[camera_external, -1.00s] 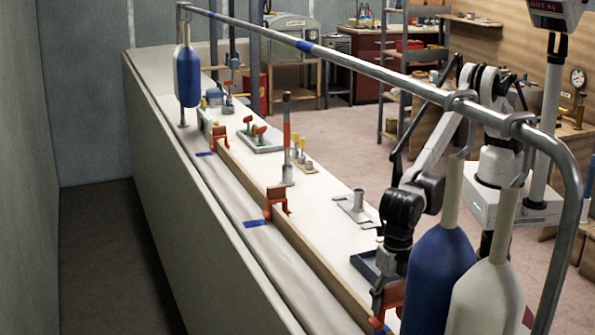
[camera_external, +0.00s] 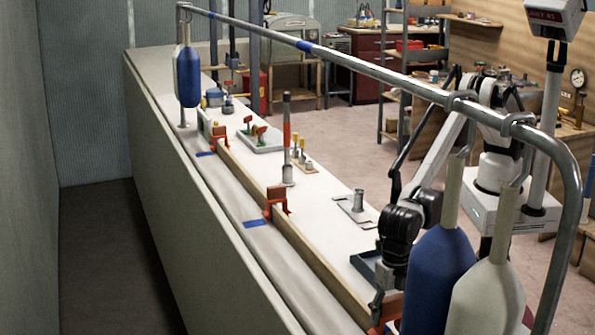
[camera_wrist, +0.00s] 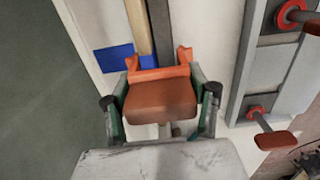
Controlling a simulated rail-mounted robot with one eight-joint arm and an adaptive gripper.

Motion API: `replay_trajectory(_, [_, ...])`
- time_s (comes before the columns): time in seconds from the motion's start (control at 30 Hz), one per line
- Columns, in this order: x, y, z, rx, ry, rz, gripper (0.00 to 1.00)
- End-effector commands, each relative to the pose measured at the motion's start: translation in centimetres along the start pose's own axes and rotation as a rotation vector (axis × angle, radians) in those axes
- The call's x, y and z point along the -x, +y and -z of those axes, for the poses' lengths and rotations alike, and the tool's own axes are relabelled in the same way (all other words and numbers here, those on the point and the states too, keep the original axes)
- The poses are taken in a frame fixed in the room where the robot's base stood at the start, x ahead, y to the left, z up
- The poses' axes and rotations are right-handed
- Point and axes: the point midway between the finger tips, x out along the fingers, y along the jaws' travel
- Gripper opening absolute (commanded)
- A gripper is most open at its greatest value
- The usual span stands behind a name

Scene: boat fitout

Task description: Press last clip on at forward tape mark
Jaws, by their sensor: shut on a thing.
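My gripper (camera_wrist: 163,113) is shut on an orange clip with a rust-brown block (camera_wrist: 160,100); its fingers hold the block from both sides. In the external view my gripper (camera_external: 377,306) is low at the near end of the wooden strip (camera_external: 318,272), and the bottle-shaped fenders partly hide the clip. In the wrist view the clip's orange jaws lie over the end of the wooden strip (camera_wrist: 139,25), beside blue tape (camera_wrist: 113,60). I cannot tell whether the clip is fully seated. Two similar clips sit farther along the strip, one mid-way (camera_external: 275,203) and one far (camera_external: 220,136).
Blue and cream fenders (camera_external: 440,275) hang from the metal rail (camera_external: 350,60) close to my arm. A dark blue tray (camera_external: 366,268) lies beside the strip. A grey holder with red-handled pieces (camera_wrist: 270,80) is right of the clip. Blue tape (camera_external: 255,223) marks the mid clip.

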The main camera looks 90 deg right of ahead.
Motion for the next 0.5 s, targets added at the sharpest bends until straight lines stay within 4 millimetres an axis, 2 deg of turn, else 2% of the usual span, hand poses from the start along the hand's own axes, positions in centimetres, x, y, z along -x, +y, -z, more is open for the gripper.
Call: replay_trajectory(0.5, [-0.33, 0.00, 0.00, 0.000, 0.000, 0.000, 0.22])
